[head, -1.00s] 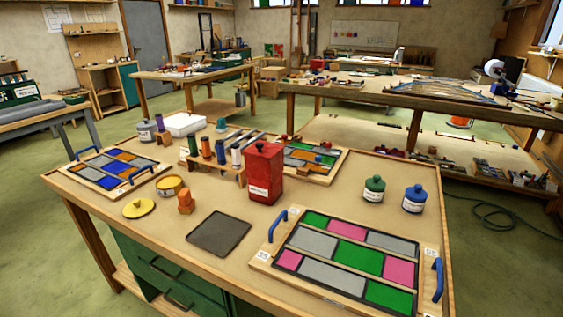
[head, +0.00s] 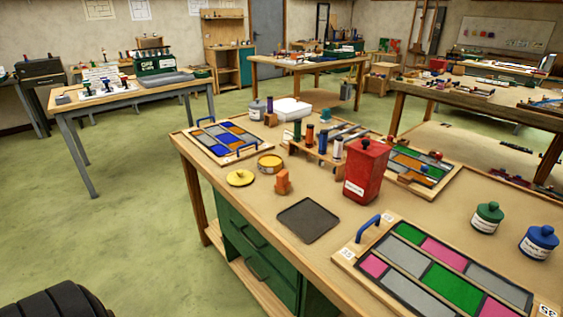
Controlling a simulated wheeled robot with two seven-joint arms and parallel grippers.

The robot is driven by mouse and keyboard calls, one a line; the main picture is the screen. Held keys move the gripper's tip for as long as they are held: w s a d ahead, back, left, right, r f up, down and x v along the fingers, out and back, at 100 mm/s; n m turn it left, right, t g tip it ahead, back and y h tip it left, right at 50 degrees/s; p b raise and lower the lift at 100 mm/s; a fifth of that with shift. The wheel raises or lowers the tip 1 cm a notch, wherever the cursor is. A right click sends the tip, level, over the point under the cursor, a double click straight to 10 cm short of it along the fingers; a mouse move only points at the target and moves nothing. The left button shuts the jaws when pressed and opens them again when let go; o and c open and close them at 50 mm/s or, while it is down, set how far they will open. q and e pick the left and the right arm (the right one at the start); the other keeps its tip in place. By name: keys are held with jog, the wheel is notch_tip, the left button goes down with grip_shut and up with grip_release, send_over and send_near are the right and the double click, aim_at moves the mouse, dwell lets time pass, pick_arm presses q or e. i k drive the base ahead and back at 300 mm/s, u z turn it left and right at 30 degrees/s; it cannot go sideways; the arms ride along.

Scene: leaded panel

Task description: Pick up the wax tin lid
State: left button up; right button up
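The wax tin lid looks to be the yellow disc with a small knob (head: 240,178), lying flat on the near left part of the wooden workbench (head: 255,205). An open yellow tin (head: 270,163) with dark contents stands just behind it to the right, apart from it. Neither of my grippers shows in the head view.
An orange block piece (head: 283,182) and a dark square mat (head: 309,220) lie right of the lid. A framed coloured panel (head: 225,138) lies behind it. A red canister (head: 366,172) stands further right. Green floor (head: 120,225) is clear to the left.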

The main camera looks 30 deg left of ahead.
aim_at(239, 177)
jog(key=u, duration=1.4)
